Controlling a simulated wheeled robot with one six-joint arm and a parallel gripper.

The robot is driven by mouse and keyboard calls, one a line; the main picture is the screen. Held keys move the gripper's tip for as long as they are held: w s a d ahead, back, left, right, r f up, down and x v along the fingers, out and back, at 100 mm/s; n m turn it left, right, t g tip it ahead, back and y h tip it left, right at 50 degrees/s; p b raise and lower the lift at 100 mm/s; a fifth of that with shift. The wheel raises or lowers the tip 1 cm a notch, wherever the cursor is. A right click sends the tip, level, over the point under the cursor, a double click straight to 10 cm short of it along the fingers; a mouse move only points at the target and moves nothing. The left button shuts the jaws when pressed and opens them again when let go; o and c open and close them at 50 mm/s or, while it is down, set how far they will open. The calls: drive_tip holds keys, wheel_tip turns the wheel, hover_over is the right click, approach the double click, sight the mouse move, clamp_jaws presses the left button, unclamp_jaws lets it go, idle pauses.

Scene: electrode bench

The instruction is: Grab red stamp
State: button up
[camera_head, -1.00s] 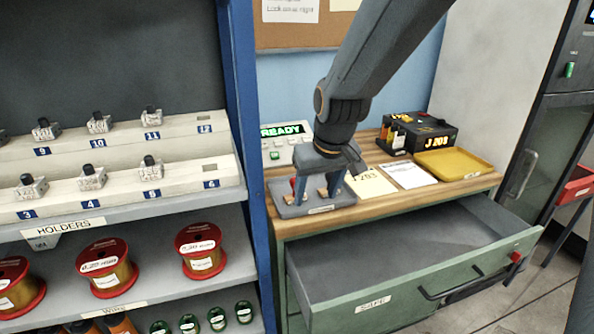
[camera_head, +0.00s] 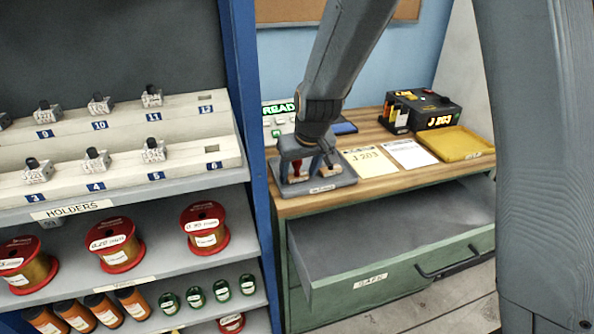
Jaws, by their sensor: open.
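The red stamp (camera_head: 297,168) stands on the left part of a grey stamp stand (camera_head: 340,182), at the left end of the wooden bench top. My gripper (camera_head: 307,168) points down over the stand with its jaws open. The red stamp shows between the fingers, nearer the left one, and is partly hidden by the gripper. I cannot tell whether a finger touches it. Another stamp with a pale wooden part (camera_head: 317,164) stands just right of it, also partly covered.
A blue shelf post (camera_head: 245,120) rises close left of the stand. Behind is a lit READY device (camera_head: 279,118). To the right lie a J 203 sheet (camera_head: 370,160), a yellow tray (camera_head: 456,144) and a black box (camera_head: 424,108). An open green drawer (camera_head: 400,235) juts out below.

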drive_tip(key=shift+f, duration=0.1)
drive_tip(key=c, duration=0.8)
